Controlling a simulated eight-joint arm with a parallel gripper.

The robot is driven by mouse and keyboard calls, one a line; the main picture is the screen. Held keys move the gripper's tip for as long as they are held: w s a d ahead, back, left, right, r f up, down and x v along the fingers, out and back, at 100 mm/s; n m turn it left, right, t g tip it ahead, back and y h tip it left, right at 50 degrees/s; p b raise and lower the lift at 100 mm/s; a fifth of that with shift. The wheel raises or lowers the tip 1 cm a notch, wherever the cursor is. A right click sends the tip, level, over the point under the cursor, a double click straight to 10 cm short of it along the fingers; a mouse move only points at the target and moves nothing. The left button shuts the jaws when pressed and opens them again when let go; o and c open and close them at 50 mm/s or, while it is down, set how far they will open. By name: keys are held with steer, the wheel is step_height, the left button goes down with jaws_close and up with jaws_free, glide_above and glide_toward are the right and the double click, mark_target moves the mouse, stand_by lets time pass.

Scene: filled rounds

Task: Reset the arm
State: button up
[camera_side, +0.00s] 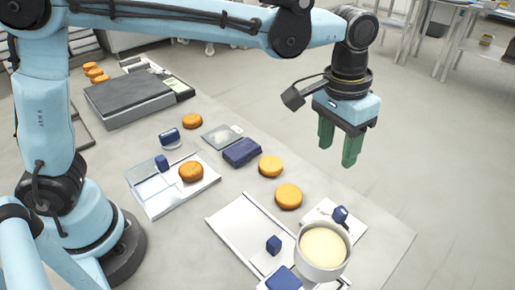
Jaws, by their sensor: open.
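My gripper (339,143) hangs at the end of my light blue arm, over the right part of the table. Its two green fingers point down and are apart, with nothing between them. It is raised above the table, up and to the right of two orange rounds (271,166) (288,196). No object touches the gripper.
A white pot (322,251) with pale yellow filling stands at the table's front right. White trays (240,238) (152,207) hold small blue blocks, one also an orange round (191,172). A dark grey box (129,98) sits at the back left. Benches stand behind.

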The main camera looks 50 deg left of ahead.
steer(key=s+a+f+n+t, duration=0.1)
steer(key=s+a+t, duration=0.2)
steer(key=a, duration=0.7)
steer(key=s+a+f+n+t, duration=0.1)
steer(key=s+a+t, duration=0.2)
steer(key=s+a, duration=0.4)
steer(key=a, duration=0.4)
steer(key=shift+s+a+f, duration=0.15)
steer(key=shift+s+a, duration=0.05)
steer(key=shift+a, duration=0.1)
